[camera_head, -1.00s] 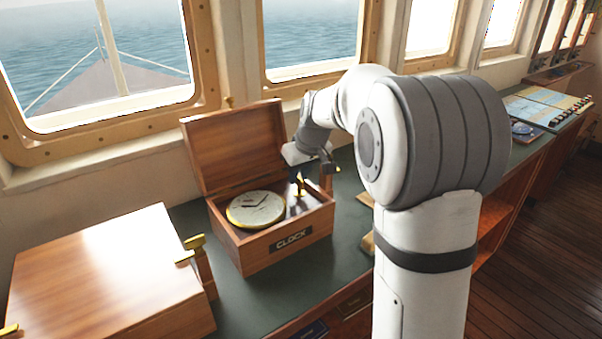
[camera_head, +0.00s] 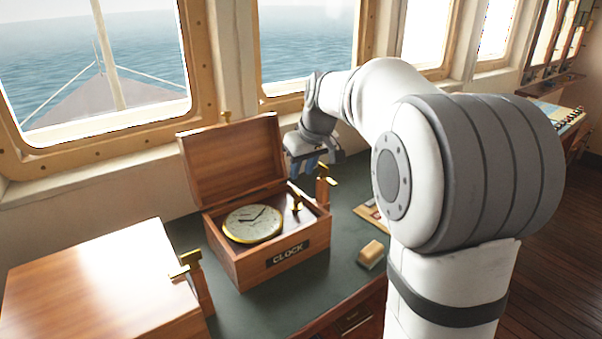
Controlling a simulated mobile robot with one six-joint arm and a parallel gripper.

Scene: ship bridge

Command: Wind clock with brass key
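The clock (camera_head: 253,223) has a white dial with dark hands and a brass rim. It lies face up in an open wooden box (camera_head: 262,267) labelled CLOCK, with its lid (camera_head: 232,160) tilted back. A small upright brass piece (camera_head: 297,203), which looks like the key, stands in the box's right part beside the clock. My gripper (camera_head: 308,168) hangs above and behind the box's right rear corner, apart from the clock and the brass piece. Its fingers are small and dark, so I cannot tell their opening or whether anything is between them.
A wooden post with a brass top (camera_head: 325,187) stands close to the box's right side. A closed wooden case (camera_head: 95,280) is at left, with another brass-topped post (camera_head: 192,275). A small light-topped block (camera_head: 371,253) lies on the green counter (camera_head: 340,235). Windows line the back.

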